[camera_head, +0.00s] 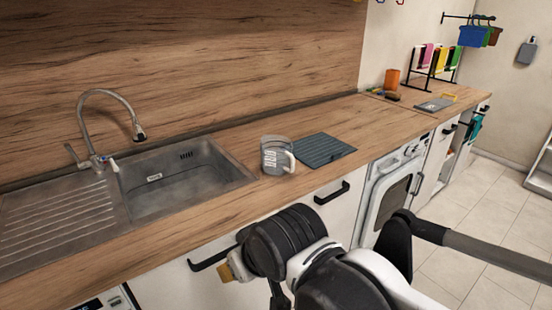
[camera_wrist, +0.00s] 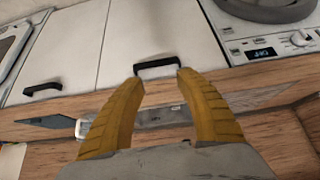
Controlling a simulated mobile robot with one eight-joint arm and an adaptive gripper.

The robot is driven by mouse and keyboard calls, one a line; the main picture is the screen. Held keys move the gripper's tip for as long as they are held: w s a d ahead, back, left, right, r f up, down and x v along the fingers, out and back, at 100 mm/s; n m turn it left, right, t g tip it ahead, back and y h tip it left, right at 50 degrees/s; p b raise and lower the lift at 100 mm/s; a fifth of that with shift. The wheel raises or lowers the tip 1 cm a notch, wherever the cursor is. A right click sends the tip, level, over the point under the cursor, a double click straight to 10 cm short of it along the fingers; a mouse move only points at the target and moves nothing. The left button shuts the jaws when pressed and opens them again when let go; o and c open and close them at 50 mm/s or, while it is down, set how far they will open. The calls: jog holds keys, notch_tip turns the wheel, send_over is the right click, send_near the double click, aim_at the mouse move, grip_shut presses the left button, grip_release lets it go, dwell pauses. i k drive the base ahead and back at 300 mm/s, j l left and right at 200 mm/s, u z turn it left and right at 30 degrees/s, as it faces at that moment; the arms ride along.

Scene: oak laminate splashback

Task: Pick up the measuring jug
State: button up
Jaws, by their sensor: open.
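The measuring jug (camera_head: 273,157) is clear grey with white markings and a pale handle on its right. It stands upright on the wooden counter, between the sink and a dark ribbed board. In the head view my arm is in front of the counter, and only a yellowish bit of the gripper (camera_head: 226,272) shows there.
The dark board (camera_head: 322,150) lies right of the jug. The sink (camera_head: 180,180) with its curved tap (camera_head: 110,120) is at left. Black drawer handles (camera_head: 332,193) stick out from the cabinet front.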

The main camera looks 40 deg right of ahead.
aim_at(280, 159)
jog(key=i+j+z, duration=0.15)
jog(key=z, duration=0.3)
jog(key=i+j+z, duration=0.15)
jog(key=j+z, duration=0.15)
jog(key=z, duration=0.2)
jog(key=i+j+z, duration=0.1)
jog(key=j+z, duration=0.2)
jog(key=z, duration=0.15)
jog(key=j+z, duration=0.3)
jog(key=z, duration=0.15)
jog(key=j+z, duration=0.35)
jog(key=z, duration=0.15)
